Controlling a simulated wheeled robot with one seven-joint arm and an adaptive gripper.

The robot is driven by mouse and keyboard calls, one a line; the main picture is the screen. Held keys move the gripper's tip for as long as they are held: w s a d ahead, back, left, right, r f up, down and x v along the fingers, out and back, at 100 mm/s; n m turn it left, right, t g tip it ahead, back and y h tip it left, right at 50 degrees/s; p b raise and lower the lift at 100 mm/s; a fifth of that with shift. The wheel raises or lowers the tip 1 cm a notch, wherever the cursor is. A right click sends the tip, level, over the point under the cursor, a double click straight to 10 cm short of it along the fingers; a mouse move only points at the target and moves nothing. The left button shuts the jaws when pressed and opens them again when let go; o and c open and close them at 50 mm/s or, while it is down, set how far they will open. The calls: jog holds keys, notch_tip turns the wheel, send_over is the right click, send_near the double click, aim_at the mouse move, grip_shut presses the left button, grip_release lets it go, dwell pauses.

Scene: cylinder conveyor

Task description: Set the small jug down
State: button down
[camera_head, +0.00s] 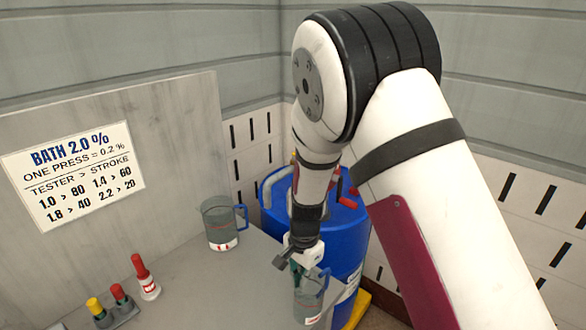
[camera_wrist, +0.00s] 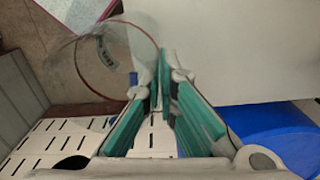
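The small jug (camera_head: 308,305) is clear with a blue handle and a red-and-white label. It hangs at my gripper (camera_head: 303,262), near the grey table's (camera_head: 225,290) right edge and in front of the blue drum. In the wrist view the jug's round clear rim (camera_wrist: 112,62) shows beyond my gripper (camera_wrist: 162,82). The teal fingers close together at the blue handle. The jug's bottom is not clearly visible, so I cannot tell whether it touches anything. A second jug (camera_head: 219,225), also clear with a blue handle, stands upright at the table's back.
A blue drum (camera_head: 347,235) with red fittings stands beside the table on a yellow base (camera_head: 355,308). Several capped testers, including a red-topped bottle (camera_head: 146,280), stand at front left. A sign (camera_head: 75,175) hangs on the grey panel. The table's middle is clear.

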jog(key=w+d+n+b, duration=0.1)
jog(key=w+d+n, duration=0.3)
jog(key=w+d, duration=0.2)
jog(key=w+d+r+n+b, duration=0.1)
jog(key=w+d+n, duration=0.4)
jog(key=d, duration=0.6)
jog(key=shift+w+r+b, duration=0.15)
jog(key=shift+w+b, duration=0.3)
jog(key=shift+w, duration=0.25)
jog(key=shift+a, duration=0.1)
